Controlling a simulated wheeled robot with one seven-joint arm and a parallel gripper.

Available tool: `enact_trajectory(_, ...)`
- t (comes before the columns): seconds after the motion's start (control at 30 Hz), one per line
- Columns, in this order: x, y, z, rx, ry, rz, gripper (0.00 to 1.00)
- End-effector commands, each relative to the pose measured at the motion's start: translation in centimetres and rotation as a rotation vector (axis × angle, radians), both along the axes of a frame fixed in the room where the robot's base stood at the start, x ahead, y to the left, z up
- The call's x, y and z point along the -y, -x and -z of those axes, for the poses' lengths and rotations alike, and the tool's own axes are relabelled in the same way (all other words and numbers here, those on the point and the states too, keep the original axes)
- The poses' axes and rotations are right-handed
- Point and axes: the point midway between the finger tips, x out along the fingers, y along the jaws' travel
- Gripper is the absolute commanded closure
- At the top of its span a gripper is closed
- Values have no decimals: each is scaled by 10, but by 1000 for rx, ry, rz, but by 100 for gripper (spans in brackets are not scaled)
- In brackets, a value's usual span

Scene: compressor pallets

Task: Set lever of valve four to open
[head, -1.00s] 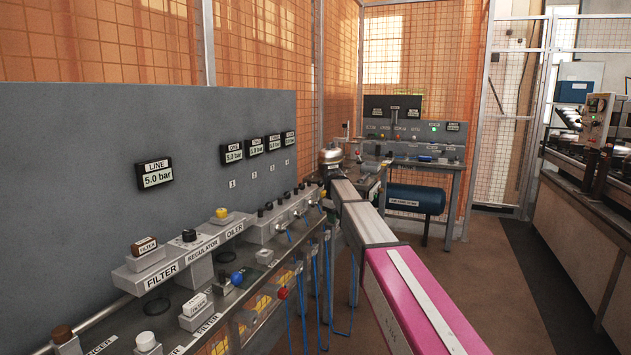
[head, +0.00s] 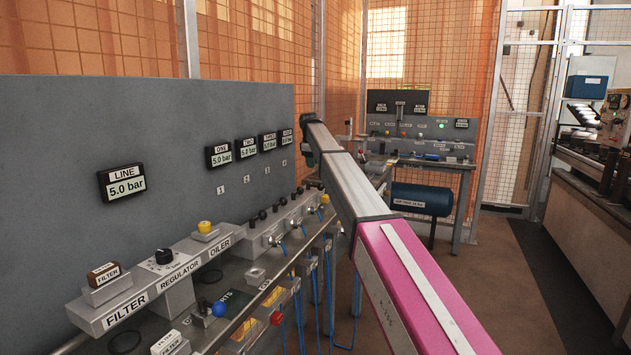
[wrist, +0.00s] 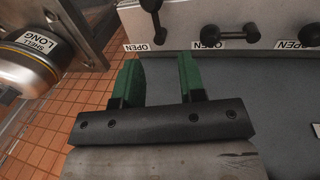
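The row of valves (head: 283,222) sits on a grey block right of the filter and regulator. The wall panel above it carries numbers one to four; the four (head: 284,163) is farthest away. My gripper (head: 309,158) is at the far end of this row, partly hidden by my arm. In the wrist view its two green fingers (wrist: 161,80) are wide apart with nothing between them. Ahead of them are a black lever (wrist: 153,22) and, to its right, another black lever (wrist: 226,35) lying sideways, near OPEN labels. The fingers appear apart from both. I cannot tell which lever is valve four's.
A metal canister (wrist: 28,62) labelled SHELL LONG is close left of the fingers in the wrist view. The grey wall panel (head: 60,150) rises behind the valves. Blue hoses (head: 300,310) hang below the row. A blue tank (head: 420,198) stands beyond; floor is free at right.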

Motion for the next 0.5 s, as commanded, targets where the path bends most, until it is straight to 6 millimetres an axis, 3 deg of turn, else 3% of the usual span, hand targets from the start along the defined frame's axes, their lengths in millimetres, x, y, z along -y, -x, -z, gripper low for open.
enact_trajectory(0.27, 0, -2, 7, 0, 1, -3, 63)
enact_trajectory(0.5, 2, -8, 38, -1, 1, -2, 63)
